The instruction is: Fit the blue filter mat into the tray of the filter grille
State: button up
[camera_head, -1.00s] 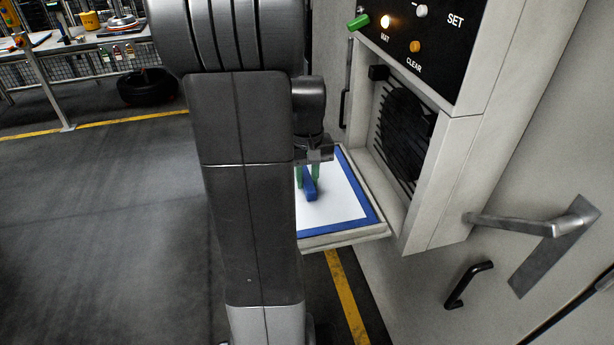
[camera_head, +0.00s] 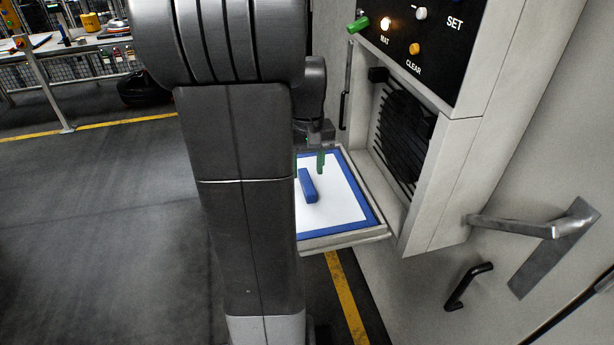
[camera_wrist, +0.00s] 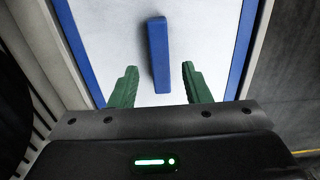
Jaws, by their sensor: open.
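The filter mat, a white pad with a blue border (camera_head: 362,208) and a blue raised grip bar (camera_head: 309,187), lies in the tray (camera_head: 345,238) of the fold-down filter grille. In the head view it looks flat, with its border close along the tray's rim. My gripper (camera_head: 309,163) is above the mat with its green fingers apart. In the wrist view the open fingers (camera_wrist: 160,88) stand on either side of the near end of the grip bar (camera_wrist: 158,55), apart from it. My arm hides the mat's left part in the head view.
A cabinet with a dark vent grille (camera_head: 405,130) stands right behind the tray, under a control panel (camera_head: 415,35) with a lit lamp. A metal handle (camera_head: 525,226) juts from the wall at right. A workbench (camera_head: 85,42) is far left.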

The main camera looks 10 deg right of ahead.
aim_at(307, 181)
notch_tip(307, 181, up, 8)
jog(key=shift+f, duration=0.15)
dwell(0.4)
notch_tip(307, 181, down, 12)
jog(key=shift+r, duration=0.15)
jog(key=shift+w+r, duration=0.1)
jog(key=shift+r, duration=1.7)
jog(key=shift+f, duration=0.15)
